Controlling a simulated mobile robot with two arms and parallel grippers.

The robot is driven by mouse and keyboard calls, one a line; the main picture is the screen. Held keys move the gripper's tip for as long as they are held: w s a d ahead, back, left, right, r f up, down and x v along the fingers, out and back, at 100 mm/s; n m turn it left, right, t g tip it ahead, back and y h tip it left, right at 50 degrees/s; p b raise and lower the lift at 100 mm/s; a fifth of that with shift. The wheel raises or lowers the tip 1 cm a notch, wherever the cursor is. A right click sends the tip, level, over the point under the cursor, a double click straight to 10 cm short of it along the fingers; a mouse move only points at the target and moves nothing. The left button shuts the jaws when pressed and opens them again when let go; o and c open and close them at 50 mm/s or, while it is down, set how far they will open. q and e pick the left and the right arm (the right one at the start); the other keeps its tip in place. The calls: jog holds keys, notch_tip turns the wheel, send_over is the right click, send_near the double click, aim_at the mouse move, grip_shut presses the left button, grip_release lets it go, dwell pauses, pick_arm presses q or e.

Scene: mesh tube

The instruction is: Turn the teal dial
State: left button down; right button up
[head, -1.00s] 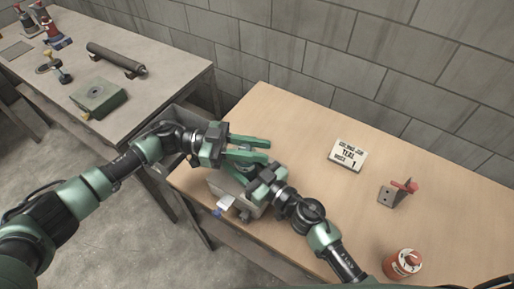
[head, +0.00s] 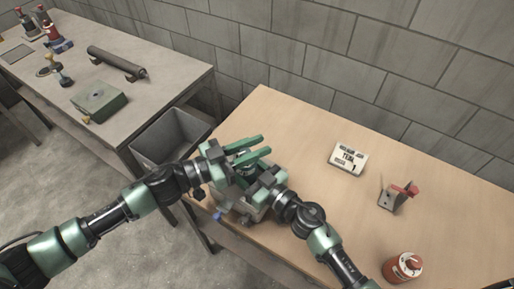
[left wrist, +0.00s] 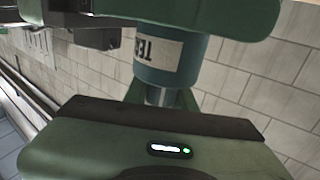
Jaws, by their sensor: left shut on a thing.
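The teal dial (left wrist: 165,62) stands upright on a metal shaft in the left wrist view, with part of a "TEAL" label visible. My left gripper (head: 246,151) is shut on it, one long green finger on each side. In the head view the fingers and palm hide most of the dial. The dial sits on a grey box (head: 238,216) near the table's left edge. My right gripper (head: 262,187) is at the box's right side; its fingertips are hidden. A card (head: 348,158) farther right reads "TEAL" and "1".
A grey bin (head: 172,135) sits between this table and a left bench (head: 150,75) with tools. The table's middle is clear.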

jog(key=shift+s, duration=0.1)
pick_arm(q)
jog(key=n+t+y, duration=0.2)
jog(key=t, duration=0.1)
jog(key=w+n+t+y, duration=0.1)
jog(key=n+t, duration=0.1)
jog(key=shift+a+r+y, duration=0.1)
jog(key=shift+a+y, duration=0.15)
jog(key=shift+y, duration=0.05)
pick_arm(e)
jog(key=shift+a, duration=0.1)
pick_arm(q)
jog(key=shift+t, duration=0.3)
jog(key=c, duration=1.1)
grip_release()
jog(key=shift+c, duration=0.2)
jog(key=shift+a, duration=0.1)
jog(key=shift+s+a, duration=0.1)
jog(key=shift+s, duration=0.05)
jog(key=v, duration=1.1)
jog(key=shift+s+a, duration=0.2)
jog(key=shift+s, duration=0.15)
